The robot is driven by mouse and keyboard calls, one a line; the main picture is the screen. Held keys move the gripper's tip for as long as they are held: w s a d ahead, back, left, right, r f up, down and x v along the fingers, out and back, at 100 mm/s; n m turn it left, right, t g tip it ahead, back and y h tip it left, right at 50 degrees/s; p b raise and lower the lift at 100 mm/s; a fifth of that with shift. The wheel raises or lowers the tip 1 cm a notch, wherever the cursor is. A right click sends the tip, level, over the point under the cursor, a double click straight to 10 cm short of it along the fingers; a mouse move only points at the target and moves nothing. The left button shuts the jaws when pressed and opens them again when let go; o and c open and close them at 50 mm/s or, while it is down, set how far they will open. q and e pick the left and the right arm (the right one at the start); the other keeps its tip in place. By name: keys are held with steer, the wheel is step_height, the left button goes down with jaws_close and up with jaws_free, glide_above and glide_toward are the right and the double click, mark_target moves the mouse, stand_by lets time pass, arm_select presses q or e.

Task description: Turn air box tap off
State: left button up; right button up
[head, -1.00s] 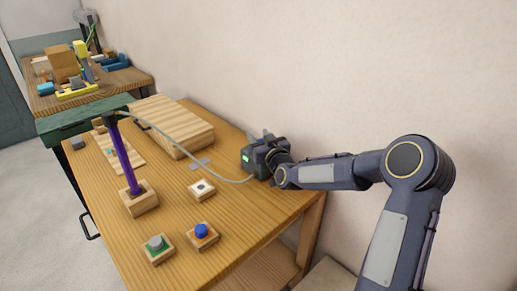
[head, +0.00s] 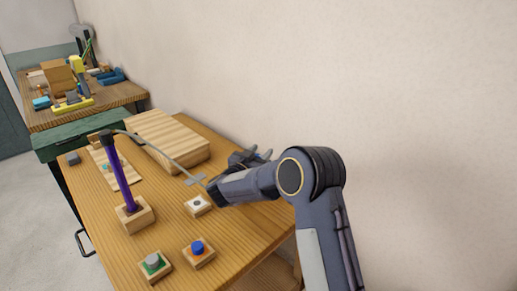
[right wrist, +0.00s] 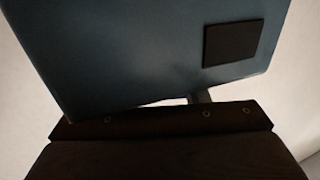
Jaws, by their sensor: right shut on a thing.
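The air box shows in the right wrist view as a large blue-grey face (right wrist: 140,50) with a dark square patch, filling the upper picture close to my gripper. A small grey piece, seemingly part of the tap (right wrist: 201,97), shows between the box and my dark gripper body. My right gripper (head: 252,157) is at the wall side of the wooden table, shut on the tap, though its fingertips are hard to make out. In the head view my arm hides most or all of the box and the tap. My left gripper is not in view.
A purple rod stands in a wooden block (head: 136,218), with a grey hose (head: 165,147) running from its top towards my right wrist. Blocks with a blue button (head: 198,248), a grey button (head: 152,261) and a white top (head: 198,204) sit nearby. A slatted wooden box (head: 170,140) lies behind.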

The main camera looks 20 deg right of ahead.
steer(key=shift+s+d+m+g+h+p, duration=0.1)
steer(key=shift+m+g+h+p, duration=0.25)
steer(key=shift+m+g+h, duration=0.55)
steer(key=shift+s+d+m+g+h+p, duration=0.1)
steer(key=shift+m+g+h+p, duration=0.25)
steer(key=shift+m+g, duration=0.65)
steer(key=shift+g, duration=0.6)
steer(key=o, duration=1)
steer(key=shift+r, duration=0.15)
steer(key=shift+r, duration=0.3)
steer(key=r, duration=0.3)
steer(key=shift+s+a, duration=0.15)
steer(key=shift+s, duration=0.1)
steer(key=s+a+r, duration=0.2)
steer(key=s+r, duration=0.1)
steer(key=s, duration=0.1)
steer(key=s+a+r+b, duration=0.1)
steer(key=s+a+r, duration=0.1)
steer(key=s+r, duration=0.1)
steer(key=s+a+r, duration=0.2)
steer(key=s+r, duration=0.1)
steer(key=s, duration=0.2)
steer(key=shift+r, duration=0.1)
